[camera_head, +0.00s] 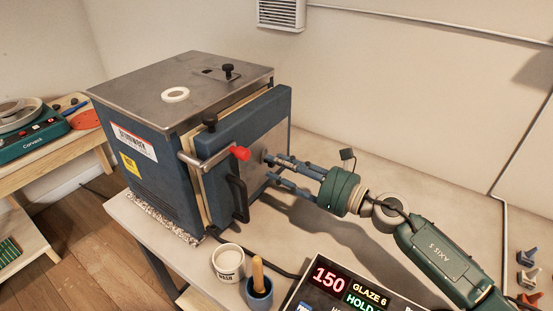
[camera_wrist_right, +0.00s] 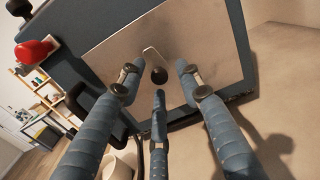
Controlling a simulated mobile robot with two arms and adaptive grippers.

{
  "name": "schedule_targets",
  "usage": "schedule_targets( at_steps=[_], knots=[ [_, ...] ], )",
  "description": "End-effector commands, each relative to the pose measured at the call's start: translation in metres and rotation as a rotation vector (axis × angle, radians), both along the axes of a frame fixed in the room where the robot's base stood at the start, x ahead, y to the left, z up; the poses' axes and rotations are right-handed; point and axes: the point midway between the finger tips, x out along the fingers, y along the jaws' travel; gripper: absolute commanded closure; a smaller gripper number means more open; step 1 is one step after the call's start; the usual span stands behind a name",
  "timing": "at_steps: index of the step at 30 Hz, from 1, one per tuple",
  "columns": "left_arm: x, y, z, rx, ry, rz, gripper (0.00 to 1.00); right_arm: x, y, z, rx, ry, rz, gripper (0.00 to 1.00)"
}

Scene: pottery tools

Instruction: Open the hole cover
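A blue kiln (camera_head: 160,150) stands on the table with its door (camera_head: 245,130) facing right. On the door's bare metal panel is a small metal hole cover with a dark round knob (camera_wrist_right: 159,76); in the head view the fingers largely hide it. My right gripper (camera_head: 270,167) is at the door panel. In the right wrist view its three fingers (camera_wrist_right: 159,84) are spread around the knob, with gaps between them and it. It is open and holds nothing. I cannot tell whether a fingertip touches the panel. My left gripper is out of view.
A latch bar with a red tip (camera_head: 240,153) and a dark door handle (camera_head: 237,198) are left of the fingers. A white cup (camera_head: 228,262) and a blue pot with a wooden tool (camera_head: 259,287) stand below, beside a display (camera_head: 345,290). The table right of the door is mostly clear.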

Motion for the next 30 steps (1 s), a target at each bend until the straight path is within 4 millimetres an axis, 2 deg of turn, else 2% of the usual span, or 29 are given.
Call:
schedule_targets(
  at_steps=[4,13,18,30],
  knots=[
    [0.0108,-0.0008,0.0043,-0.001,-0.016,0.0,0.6,0.0057,0.0093,0.0006,0.0,0.0,0.001,0.65],
    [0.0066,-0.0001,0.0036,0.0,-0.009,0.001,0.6,0.0067,0.0107,-0.0005,0.0,0.0,0.001,0.65],
    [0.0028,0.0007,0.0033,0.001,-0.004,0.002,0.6,0.0066,0.0105,-0.0003,0.0,0.0,0.0,0.99],
    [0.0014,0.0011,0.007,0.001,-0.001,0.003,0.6,0.0064,0.0105,0.0027,0.023,0.028,-0.001,1.0]
  ],
)
